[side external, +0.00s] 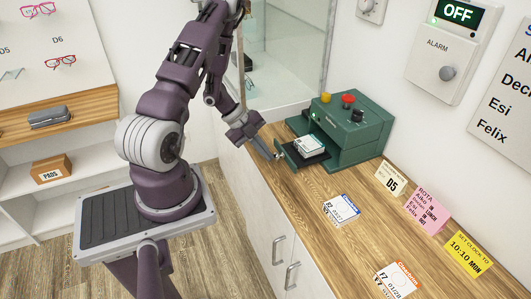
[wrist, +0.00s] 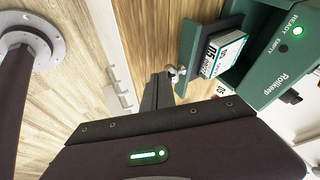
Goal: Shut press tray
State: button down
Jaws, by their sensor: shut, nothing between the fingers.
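The green press (side external: 352,150) stands on the wooden counter against the wall; its front, with a lit green lamp, shows in the wrist view (wrist: 262,85). Its tray (side external: 291,157) is pulled out toward my arm and carries a small white and green labelled pack (side external: 310,146). In the wrist view the tray's front panel (wrist: 188,52) has a small metal knob (wrist: 176,74). My gripper (side external: 273,157) is shut and empty, right by the knob at the tray's front; its fingers also show in the wrist view (wrist: 157,92). I cannot tell whether they touch the knob.
A glass cabinet (side external: 290,60) stands behind the tray. Red, yellow and black knobs top the press. Cupboard handles (side external: 279,249) stick out below the counter.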

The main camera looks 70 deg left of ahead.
aim_at(304, 142)
jog(key=w, duration=1.3)
jog(key=shift+w, duration=0.15)
